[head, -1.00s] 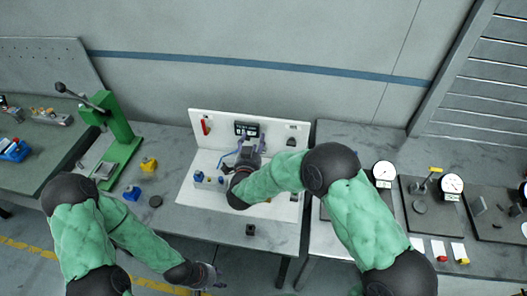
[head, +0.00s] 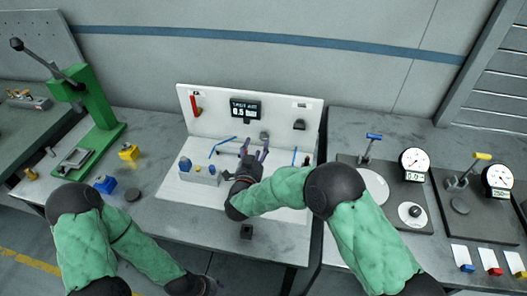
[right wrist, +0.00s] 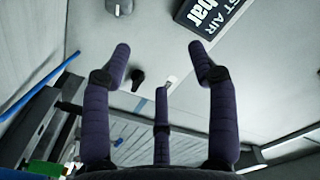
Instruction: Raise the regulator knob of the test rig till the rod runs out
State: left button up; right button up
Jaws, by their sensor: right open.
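The test rig is a white panel and base (head: 220,130) with a dark display (head: 245,109) reading about 0.5. A grey knob (head: 264,136) sits on the panel below the display, just beyond my right gripper (head: 254,154); I take it for the regulator knob. The right gripper is open and empty, its fingers pointing at the panel. In the right wrist view its fingers (right wrist: 160,65) are spread, with a dark knob (right wrist: 138,77) and a small pale piece between them, apart from the fingers. I cannot make out the rod. My left gripper (head: 208,285) is low at the picture's bottom, partly cut off.
A red handle (head: 196,105) and a black fitting (head: 299,125) are on the panel. Blue tubes (head: 222,146) and a block with blue caps (head: 199,174) are around the base. A green press (head: 92,105) stands left; dial gauges (head: 414,162) stand right.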

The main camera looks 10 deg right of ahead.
jog(key=b, duration=0.5)
send_near(264, 139)
jog(key=b+x, duration=0.3)
jog(key=x, duration=0.4)
jog(key=shift+w+f, duration=0.1)
jog(key=shift+w, duration=0.2)
jog(key=shift+x, duration=0.75)
